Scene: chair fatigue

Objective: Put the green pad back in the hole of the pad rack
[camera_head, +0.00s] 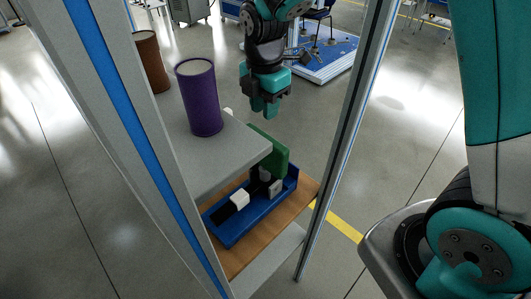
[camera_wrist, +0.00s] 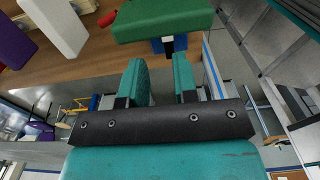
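The green pad (camera_head: 272,152) stands at the far right part of the blue pad rack (camera_head: 232,233), just past the edge of the grey upper shelf. In the wrist view the green pad (camera_wrist: 162,20) lies ahead of my fingers, with a bit of blue (camera_wrist: 180,45) and a small pale piece under it. The frames do not show clearly whether the pad is seated in a hole. My gripper (camera_head: 264,106) is above the pad. In the wrist view my gripper's fingers (camera_wrist: 160,82) are apart with nothing between them, short of the pad.
A purple cylinder (camera_head: 199,97) and a brown cylinder (camera_head: 151,62) stand on the grey shelf (camera_head: 215,150). White blocks (camera_head: 240,199) sit in the rack, on a wooden board (camera_head: 265,229). Metal posts (camera_head: 350,130) frame the shelves. Open floor lies to the right.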

